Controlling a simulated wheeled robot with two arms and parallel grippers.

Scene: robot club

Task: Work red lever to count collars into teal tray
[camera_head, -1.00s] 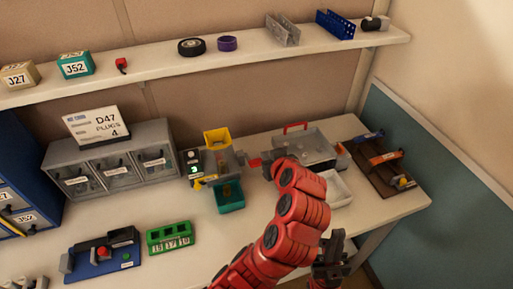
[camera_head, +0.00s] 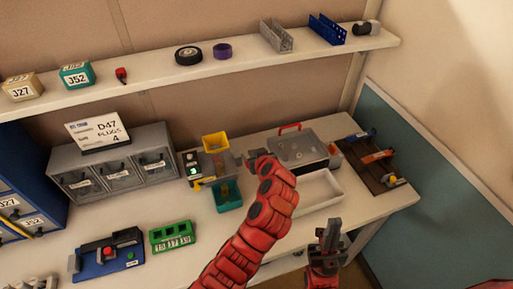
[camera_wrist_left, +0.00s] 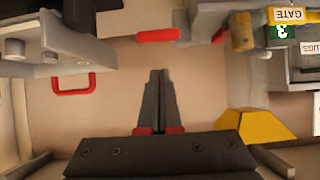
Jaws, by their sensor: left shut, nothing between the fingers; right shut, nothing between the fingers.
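The counting dispenser (camera_head: 196,168) stands at mid bench with a yellow hopper (camera_head: 215,141) on top and a lit green display. The teal tray (camera_head: 229,200) sits in front of it with something brownish inside, too small to tell. The red lever handle (camera_wrist_left: 158,35) shows in the left wrist view, on a shaft beside the GATE label; in the head view my left arm hides it. My left gripper (camera_head: 257,156) is shut and empty; its fingertips (camera_wrist_left: 160,73) point at the handle, apart from it in the picture. My right gripper (camera_head: 328,232) is shut and empty off the bench front.
A grey case with a red handle (camera_head: 300,148) and a white tray (camera_head: 319,191) stand right of the dispenser. Grey drawers (camera_head: 113,165) with a sign reading D47 PLUGS 4 are left. A green counter block (camera_head: 170,237) and blue fixture (camera_head: 107,256) lie in front.

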